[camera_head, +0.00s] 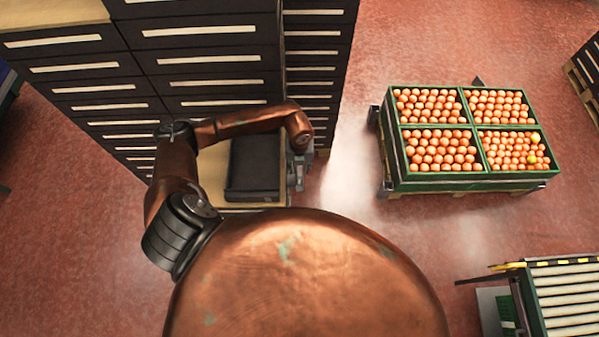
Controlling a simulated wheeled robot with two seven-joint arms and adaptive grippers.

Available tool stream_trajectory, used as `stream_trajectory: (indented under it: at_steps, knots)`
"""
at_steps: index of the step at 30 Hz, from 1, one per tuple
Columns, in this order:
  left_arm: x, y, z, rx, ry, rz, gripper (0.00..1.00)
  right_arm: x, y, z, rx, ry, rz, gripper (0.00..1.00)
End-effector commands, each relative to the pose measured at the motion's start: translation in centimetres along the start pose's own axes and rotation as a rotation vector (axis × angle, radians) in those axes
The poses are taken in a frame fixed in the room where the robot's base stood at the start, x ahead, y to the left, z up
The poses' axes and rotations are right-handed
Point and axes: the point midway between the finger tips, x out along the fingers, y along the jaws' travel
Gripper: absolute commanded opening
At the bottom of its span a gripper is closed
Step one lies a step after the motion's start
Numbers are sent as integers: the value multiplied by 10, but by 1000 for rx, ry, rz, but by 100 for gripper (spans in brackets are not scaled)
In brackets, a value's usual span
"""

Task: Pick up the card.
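I cannot make out a card in the head view. My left arm comes in from the left and bends over a black box (252,168) on a light wooden surface (213,178). My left gripper (299,178) is small and grey, at the right side of this box, pointing down. Its fingers are too small and dark to tell whether they are open or shut, or whether they touch anything. My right gripper is not in view.
A green-edged bin (396,163) of oranges in several compartments stands on a pallet at right. A roller conveyor (567,295) is at lower right. Red floor (395,245) between them is clear.

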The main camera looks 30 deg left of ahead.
Motion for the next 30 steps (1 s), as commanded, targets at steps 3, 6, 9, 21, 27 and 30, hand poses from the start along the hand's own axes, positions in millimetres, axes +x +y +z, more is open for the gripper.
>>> stream_trajectory:
  at_steps: [3,6,9,21,27,30]
  knots:
    - [0,0,0,0,0,0,33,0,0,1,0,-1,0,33]
    - [0,0,0,1,0,0,31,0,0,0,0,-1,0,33]
    - [0,0,0,1,0,0,24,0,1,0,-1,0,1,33]
    - [0,0,0,0,0,0,0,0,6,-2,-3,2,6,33]
    - [0,0,0,1,0,0,0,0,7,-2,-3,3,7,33]
    - [0,0,0,1,0,0,0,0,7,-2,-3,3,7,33]
